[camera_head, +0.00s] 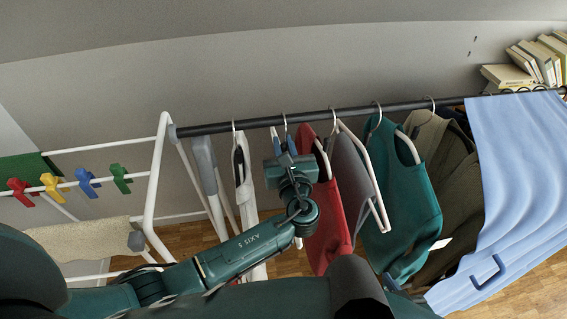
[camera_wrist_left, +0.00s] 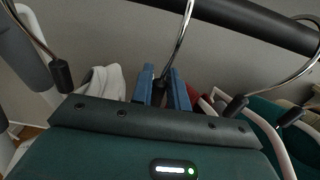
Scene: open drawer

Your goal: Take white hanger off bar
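A black bar (camera_head: 300,116) runs across the upper middle and bears several hangers by metal hooks. A white hanger (camera_head: 352,142) shows beside grey cloth, right of my left gripper. Another pale hanger with whitish cloth (camera_head: 240,165) hangs to its left. My left gripper (camera_head: 283,139) is just under the bar, at a middle hook. In the left wrist view, its blue fingers (camera_wrist_left: 164,90) stand on either side of this hook's black lower end (camera_wrist_left: 161,86). I cannot tell whether they touch it.
A red garment (camera_head: 327,215) hangs close right of my left gripper, then a teal one (camera_head: 400,200). A blue cloth (camera_head: 520,180) covers the bar's right part. A white rack (camera_head: 155,180) with coloured clips stands left. Books (camera_head: 535,62) lie upper right.

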